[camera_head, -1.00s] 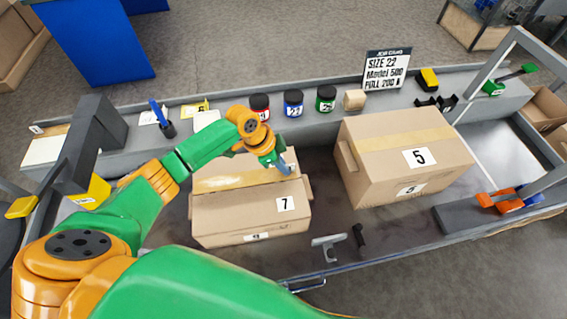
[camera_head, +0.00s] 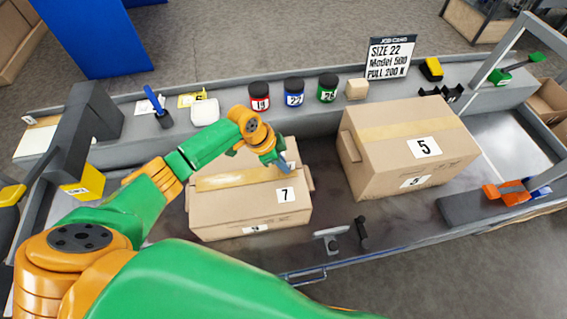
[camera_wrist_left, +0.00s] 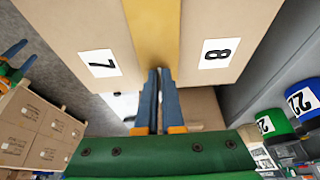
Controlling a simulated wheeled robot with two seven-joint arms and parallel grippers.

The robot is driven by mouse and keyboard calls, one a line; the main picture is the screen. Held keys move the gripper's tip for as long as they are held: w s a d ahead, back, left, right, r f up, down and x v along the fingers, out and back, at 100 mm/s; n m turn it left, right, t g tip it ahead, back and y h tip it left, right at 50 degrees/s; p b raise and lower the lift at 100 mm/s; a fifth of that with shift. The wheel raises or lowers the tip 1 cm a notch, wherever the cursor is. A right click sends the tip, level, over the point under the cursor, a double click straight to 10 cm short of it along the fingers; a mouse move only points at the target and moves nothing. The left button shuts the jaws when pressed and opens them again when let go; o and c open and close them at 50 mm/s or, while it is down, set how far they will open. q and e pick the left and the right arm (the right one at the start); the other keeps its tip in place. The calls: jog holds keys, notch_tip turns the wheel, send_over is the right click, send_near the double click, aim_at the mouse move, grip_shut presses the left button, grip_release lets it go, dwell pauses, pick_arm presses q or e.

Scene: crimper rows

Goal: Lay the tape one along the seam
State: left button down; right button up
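A cardboard box marked 7 (camera_head: 235,212) stands on the bench in the head view, with a yellowish tape strip (camera_head: 225,182) running along its top seam. In the left wrist view the tape (camera_wrist_left: 157,30) lies between the labels 7 and 8 on the box top (camera_wrist_left: 100,25). My left gripper (camera_head: 283,162) is at the right end of the strip. In the left wrist view its blue fingers (camera_wrist_left: 160,75) are close together, pointing at the strip's end, with nothing visible held. Whether the fingertips touch the box is unclear. My right gripper is out of view.
A larger taped box marked 5 (camera_head: 395,165) stands to the right. Red (camera_head: 260,97), blue (camera_head: 293,92) and green (camera_head: 327,88) jars line the back shelf. A grey tool (camera_head: 330,239) and a black one (camera_head: 361,232) lie in front. An orange tool (camera_head: 507,191) is at far right.

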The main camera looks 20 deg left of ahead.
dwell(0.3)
pick_arm(q)
jog(key=c, duration=1)
grip_release()
jog(key=shift+o, duration=0.2)
jog(key=v, duration=0.7)
jog(key=shift+s+r, duration=0.1)
